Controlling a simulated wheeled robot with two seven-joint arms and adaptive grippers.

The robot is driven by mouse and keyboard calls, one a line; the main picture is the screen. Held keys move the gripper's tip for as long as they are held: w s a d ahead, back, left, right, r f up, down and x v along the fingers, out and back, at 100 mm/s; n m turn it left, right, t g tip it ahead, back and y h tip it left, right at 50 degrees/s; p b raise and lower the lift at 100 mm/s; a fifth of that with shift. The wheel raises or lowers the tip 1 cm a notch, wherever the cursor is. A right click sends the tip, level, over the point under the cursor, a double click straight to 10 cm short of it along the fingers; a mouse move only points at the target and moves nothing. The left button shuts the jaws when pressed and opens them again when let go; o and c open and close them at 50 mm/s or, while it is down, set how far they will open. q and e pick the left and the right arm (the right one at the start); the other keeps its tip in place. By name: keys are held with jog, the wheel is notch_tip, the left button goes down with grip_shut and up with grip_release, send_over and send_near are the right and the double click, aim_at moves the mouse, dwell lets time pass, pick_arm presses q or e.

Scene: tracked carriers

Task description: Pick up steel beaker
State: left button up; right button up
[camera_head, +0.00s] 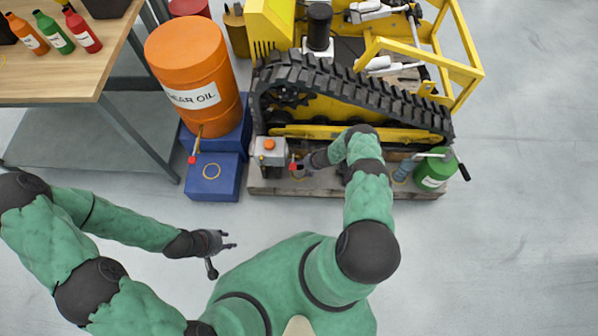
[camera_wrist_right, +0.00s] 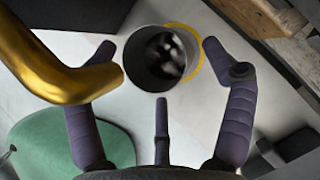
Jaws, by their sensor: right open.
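The steel beaker (camera_wrist_right: 140,78) is a round grey metal cup seen from above in the right wrist view, with a dark, shiny inside. A yellow ring (camera_wrist_right: 198,68) shows behind its right side. My right gripper (camera_wrist_right: 160,66) is open, with its fingers spread on either side of the beaker and a third finger below it in the picture. I see no finger closed on it. In the head view I cannot make out the beaker near my right gripper (camera_head: 304,164). My left gripper (camera_head: 222,255) is open and empty above the floor.
A thick brass pipe (camera_wrist_right: 55,70) passes close to the left finger in the right wrist view. The yellow tracked carrier (camera_head: 345,130), a green can (camera_head: 434,174) and a blue box (camera_head: 212,187) with a yellow ring stand nearby. An orange drum (camera_head: 190,65) stands left. Floor at right is clear.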

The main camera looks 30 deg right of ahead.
jog(key=shift+w+a+f+b, duration=0.2)
jog(key=shift+w+f+b, duration=0.1)
jog(key=shift+f, duration=0.25)
jog(key=c, duration=1.4)
jog(key=shift+r, duration=0.25)
